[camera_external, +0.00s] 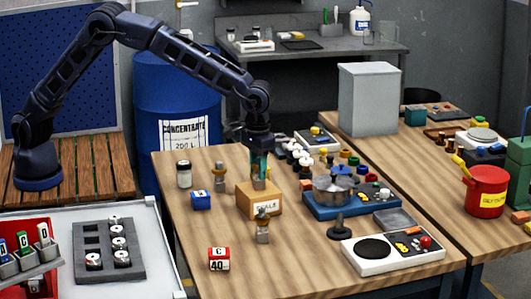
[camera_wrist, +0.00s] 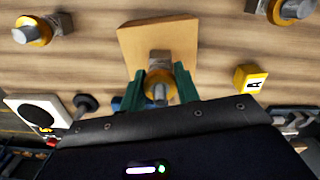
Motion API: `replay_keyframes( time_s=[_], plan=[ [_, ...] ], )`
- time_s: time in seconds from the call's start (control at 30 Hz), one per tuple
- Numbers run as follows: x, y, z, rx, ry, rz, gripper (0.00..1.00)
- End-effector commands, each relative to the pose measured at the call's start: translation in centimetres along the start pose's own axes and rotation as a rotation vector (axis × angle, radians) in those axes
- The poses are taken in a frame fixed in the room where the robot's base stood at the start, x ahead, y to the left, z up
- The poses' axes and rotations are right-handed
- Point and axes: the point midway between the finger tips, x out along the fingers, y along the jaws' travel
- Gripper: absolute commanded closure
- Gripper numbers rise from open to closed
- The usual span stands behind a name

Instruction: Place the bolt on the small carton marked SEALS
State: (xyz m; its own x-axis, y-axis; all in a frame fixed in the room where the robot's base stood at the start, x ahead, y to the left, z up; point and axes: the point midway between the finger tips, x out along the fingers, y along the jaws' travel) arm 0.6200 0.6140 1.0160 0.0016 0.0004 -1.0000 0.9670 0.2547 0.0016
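The small tan carton marked SEALS (camera_external: 259,203) stands on the wooden bench; its top also shows in the wrist view (camera_wrist: 184,38). My gripper (camera_external: 259,170) points straight down over it. Its green fingers (camera_wrist: 161,72) are on both sides of a bolt-like piece (camera_wrist: 160,76) with a grey block end, a brass collar and a silver shank, which I take for the bolt. The piece is upright over the carton top, its lower end at or just above it. Whether it touches the carton I cannot tell. The fingers partly hide it in the external view (camera_external: 258,184).
Two similar pieces stand close by, one in front (camera_external: 262,226) and one behind left (camera_external: 219,178). A blue block (camera_external: 201,200), a red-white block (camera_external: 219,259) and a jar (camera_external: 184,174) stand to the left. A blue tray with a pot (camera_external: 352,208) is at right.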

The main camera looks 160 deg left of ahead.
Motion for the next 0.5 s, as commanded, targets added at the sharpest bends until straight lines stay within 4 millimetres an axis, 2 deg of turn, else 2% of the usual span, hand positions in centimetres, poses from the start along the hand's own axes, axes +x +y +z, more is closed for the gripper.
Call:
replay_keyframes(
  time_s=[0.03, 0.1, 0.5],
  plan=[
    [0.00, 0.01, 0.01, 0.000, 0.000, 0.000, 0.61],
    [-0.01, 0.01, 0.01, 0.000, 0.000, 0.000, 0.47],
    [-0.64, 0.03, 0.00, 0.000, 0.000, 0.001, 0.47]
  ],
)
